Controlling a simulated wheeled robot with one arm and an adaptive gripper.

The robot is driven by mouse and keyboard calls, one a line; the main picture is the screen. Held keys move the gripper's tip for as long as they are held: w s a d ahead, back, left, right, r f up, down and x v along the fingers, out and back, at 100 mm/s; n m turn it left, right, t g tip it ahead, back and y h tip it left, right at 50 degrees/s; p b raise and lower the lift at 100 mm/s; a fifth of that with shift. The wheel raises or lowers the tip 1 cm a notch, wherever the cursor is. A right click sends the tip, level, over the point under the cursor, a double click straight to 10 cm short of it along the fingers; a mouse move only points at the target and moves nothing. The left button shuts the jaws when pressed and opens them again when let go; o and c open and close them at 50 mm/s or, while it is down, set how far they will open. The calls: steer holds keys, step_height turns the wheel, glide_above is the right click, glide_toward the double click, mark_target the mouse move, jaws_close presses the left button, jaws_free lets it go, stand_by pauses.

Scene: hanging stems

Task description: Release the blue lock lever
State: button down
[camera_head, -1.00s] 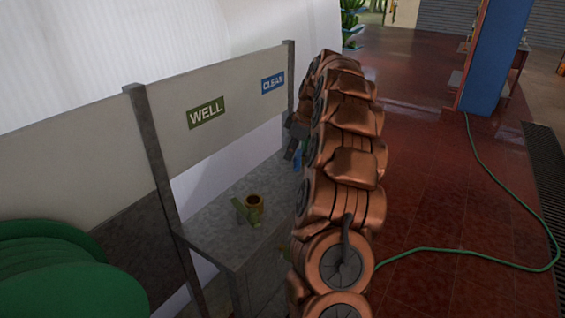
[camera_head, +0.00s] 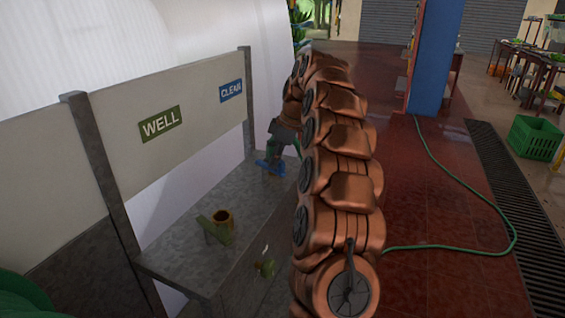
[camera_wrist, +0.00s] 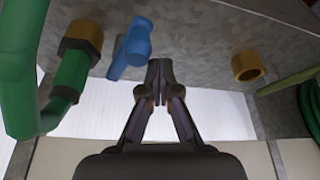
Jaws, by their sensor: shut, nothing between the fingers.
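The blue lock lever (camera_head: 268,167) is at the back of the grey metal bench, under the CLEAN sign. In the wrist view the blue lever (camera_wrist: 132,46) is close to the left of my fingertips, beside a green hose end with a brass nut (camera_wrist: 80,42). My gripper (camera_wrist: 160,70) is shut and empty, its fingertips together. A narrow gap seems to separate it from the lever; I cannot tell whether they touch. In the head view my copper arm hides much of the gripper and the area right of the lever.
A brass socket (camera_head: 222,218) with a green lever stands on the bench (camera_head: 180,250) under the WELL sign (camera_head: 160,123). A green hose (camera_head: 470,252) lies across the red floor, near a blue pillar (camera_head: 436,60) and a green crate (camera_head: 535,138).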

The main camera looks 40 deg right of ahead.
steer(key=shift+s+d+r, duration=0.1)
steer(key=shift+s+d, duration=0.05)
steer(key=shift+d, duration=0.5)
steer(key=shift+a+b, duration=0.9)
steer(key=shift+a, duration=1.6)
steer(key=w+d+p+v, duration=0.1)
steer(key=p+v, duration=0.3)
steer(key=v, duration=0.5)
steer(key=shift+w+r+p, duration=0.4)
steer(key=shift+w+r, duration=0.05)
steer(key=shift+w, duration=0.05)
